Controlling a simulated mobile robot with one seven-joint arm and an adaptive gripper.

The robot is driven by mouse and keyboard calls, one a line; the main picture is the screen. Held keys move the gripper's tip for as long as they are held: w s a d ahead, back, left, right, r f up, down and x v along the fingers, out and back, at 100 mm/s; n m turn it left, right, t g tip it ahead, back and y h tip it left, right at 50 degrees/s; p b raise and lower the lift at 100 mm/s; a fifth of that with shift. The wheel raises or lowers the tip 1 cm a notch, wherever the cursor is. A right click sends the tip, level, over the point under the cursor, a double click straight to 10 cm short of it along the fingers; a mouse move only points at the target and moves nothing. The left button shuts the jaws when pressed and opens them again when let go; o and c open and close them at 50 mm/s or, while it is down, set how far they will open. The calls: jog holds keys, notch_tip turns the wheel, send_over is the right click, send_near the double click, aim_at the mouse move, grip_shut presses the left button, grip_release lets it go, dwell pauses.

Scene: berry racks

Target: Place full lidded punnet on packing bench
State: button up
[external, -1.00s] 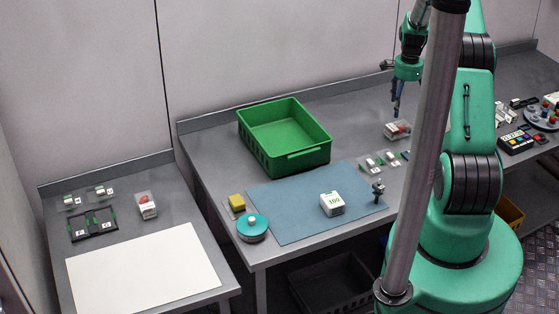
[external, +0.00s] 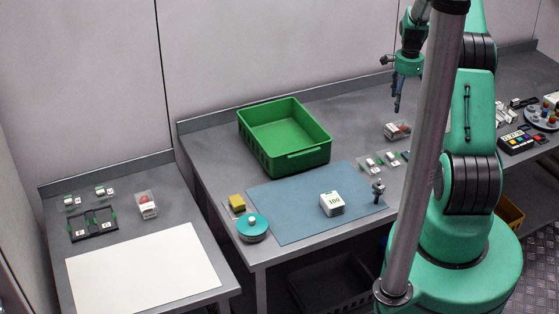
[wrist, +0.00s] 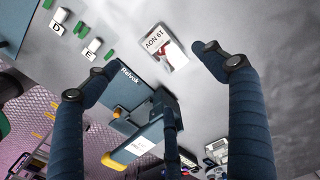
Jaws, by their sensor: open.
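A clear punnet with red berries (external: 397,130) stands on the long grey bench (external: 345,112), below my gripper (external: 397,104). In the wrist view this punnet (wrist: 167,45), with a white label reading "19 NOV", lies between and beyond my open fingertips (wrist: 158,58). The gripper is empty and above the punnet, apart from it. Another clear punnet with red inside (external: 147,205) stands on the left bench (external: 215,298), near a white sheet (external: 143,268). I cannot tell lid details or fill at this size.
A green crate (external: 290,158) stands at the back of the long bench. A blue mat (external: 290,225) holds a white numbered block (external: 332,204). A teal round pot (external: 252,228) and yellow sponge (external: 237,202) are left of it. Small green clips (external: 375,165) lie near the berry punnet.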

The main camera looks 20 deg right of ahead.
jog(key=s+a+r+n+t, duration=0.1)
jog(key=s+a+r+n, duration=0.2)
jog(key=a+r, duration=0.55)
jog(key=s+a+r+n+t, duration=0.1)
jog(key=s+a+r+n, duration=0.3)
jog(key=r, duration=0.8)
jog(key=s+a+r+n+t, duration=0.1)
jog(key=s+a+r, duration=0.2)
jog(key=a+r, duration=0.6)
jog(key=s+a+r+n+t, duration=0.1)
jog(key=s+a+r+n, duration=0.3)
jog(key=s, duration=0.3)
jog(key=s+a+r+n, duration=0.1)
jog(key=s+a+r, duration=0.4)
jog(key=s+r, duration=0.1)
jog(key=s+a+n, duration=0.2)
jog(key=s, duration=0.5)
jog(key=s+a+r+n+t, duration=0.1)
jog(key=s+a+n, duration=0.2)
jog(key=s, duration=0.4)
jog(key=shift+s+a+t, duration=0.2)
jog(key=shift+s+t, duration=0.05)
jog(key=shift+t, duration=0.05)
notch_tip(320, 180, down, 14)
jog(key=b, duration=1.4)
jog(key=shift+f+b, duration=0.2)
jog(key=shift+b, duration=0.1)
